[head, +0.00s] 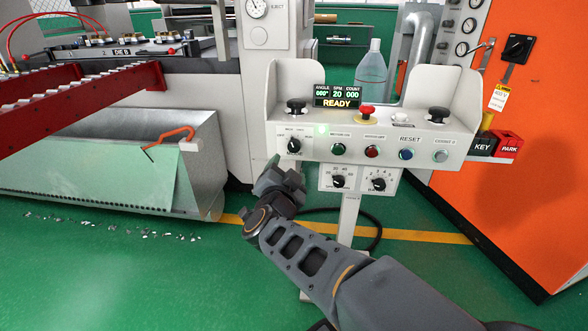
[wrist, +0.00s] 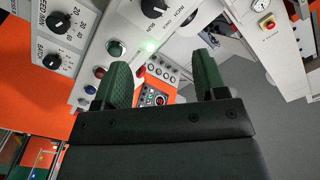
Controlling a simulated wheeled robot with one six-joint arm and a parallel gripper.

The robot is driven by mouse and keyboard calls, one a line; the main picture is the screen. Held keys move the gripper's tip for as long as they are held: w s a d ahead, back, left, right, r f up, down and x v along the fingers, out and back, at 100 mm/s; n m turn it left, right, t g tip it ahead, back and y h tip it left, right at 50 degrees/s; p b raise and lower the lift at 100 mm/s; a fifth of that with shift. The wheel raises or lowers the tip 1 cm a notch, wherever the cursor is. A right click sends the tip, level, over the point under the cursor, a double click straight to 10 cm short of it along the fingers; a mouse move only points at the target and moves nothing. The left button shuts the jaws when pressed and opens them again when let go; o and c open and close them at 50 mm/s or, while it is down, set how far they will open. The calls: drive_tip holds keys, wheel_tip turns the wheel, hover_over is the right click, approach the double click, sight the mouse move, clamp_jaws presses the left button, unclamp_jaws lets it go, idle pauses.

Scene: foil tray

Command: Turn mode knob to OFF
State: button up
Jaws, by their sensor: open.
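The mode knob (head: 294,146) is a black rotary knob with a white marker, at the left end of the white control panel's front (head: 436,160). Its printed labels are too small to read surely, so I cannot tell its setting. In the wrist view a black knob with "INCH" lettering (wrist: 154,7) is cut by the top edge. My gripper (head: 274,168) is below and left of the knob in the head view, apart from it. In the wrist view its green-padded fingers (wrist: 163,68) are spread, with nothing held between them.
A green button (head: 339,149), a red button (head: 371,152) and other buttons sit right of the knob. Two lower dials (head: 339,182) are beneath. A red mushroom button (head: 367,110) and the READY display (head: 337,96) are above. A grey metal bin (head: 205,160) stands left.

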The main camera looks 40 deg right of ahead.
sight(294, 148)
drive_tip(key=p+x, duration=0.1)
drive_tip(key=x, duration=0.3)
drive_tip(key=f+p+x, duration=0.1)
drive_tip(key=x, duration=0.3)
drive_tip(key=p+x, duration=0.1)
drive_tip(key=x, duration=0.3)
drive_tip(key=shift+w+d+f, duration=0.15)
drive_tip(key=shift+w+f, duration=0.05)
drive_tip(key=shift+f, duration=0.15)
drive_tip(key=shift+w+d+r, duration=0.1)
drive_tip(key=shift+w+d, duration=0.35)
drive_tip(key=shift+w, duration=0.05)
drive_tip(key=shift+c, duration=0.2)
drive_tip(key=c, duration=0.9)
